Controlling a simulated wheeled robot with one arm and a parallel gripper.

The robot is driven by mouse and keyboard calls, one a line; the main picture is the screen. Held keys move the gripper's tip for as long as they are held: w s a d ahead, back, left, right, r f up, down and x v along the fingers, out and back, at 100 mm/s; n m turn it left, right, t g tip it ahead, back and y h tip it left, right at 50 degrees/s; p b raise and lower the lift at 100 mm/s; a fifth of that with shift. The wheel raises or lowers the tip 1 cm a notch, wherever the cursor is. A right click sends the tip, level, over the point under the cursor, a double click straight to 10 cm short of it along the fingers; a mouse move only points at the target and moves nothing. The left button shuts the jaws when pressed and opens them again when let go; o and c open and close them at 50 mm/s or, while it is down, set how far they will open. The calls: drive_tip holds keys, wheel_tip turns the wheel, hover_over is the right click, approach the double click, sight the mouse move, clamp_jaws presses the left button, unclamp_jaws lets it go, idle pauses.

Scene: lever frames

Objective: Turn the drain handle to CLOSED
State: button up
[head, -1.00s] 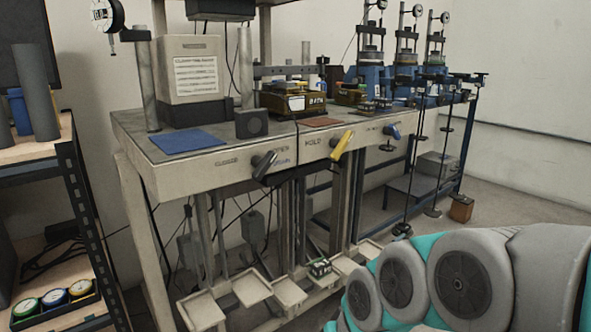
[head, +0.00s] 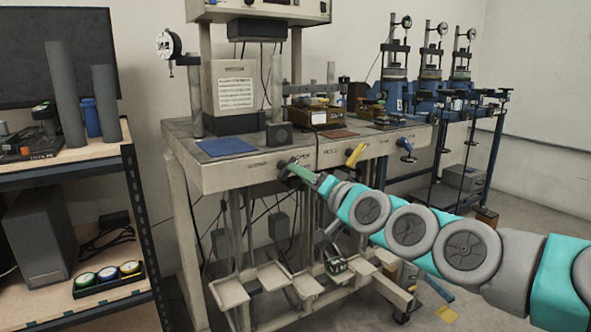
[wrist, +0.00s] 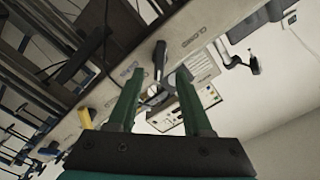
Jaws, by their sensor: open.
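The drain handle (head: 286,170) is a dark lever on the front panel of the bench, beside a CLOSED label (head: 257,164) on its left. My gripper (head: 301,173) has green fingers and is at the handle in the head view. In the wrist view, the open fingers (wrist: 160,75) straddle the line of a dark lever (wrist: 160,53), which shows between and just beyond their tips. I cannot tell whether they touch it.
A yellow handle (head: 355,153) and a blue handle (head: 404,144) are to the right on the same bench (head: 225,177). Several trays hang below.

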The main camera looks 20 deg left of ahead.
drive_tip(key=shift+p+x, duration=0.35)
drive_tip(key=shift+x, duration=2.2)
drive_tip(key=shift+c, duration=0.2)
clamp_jaws()
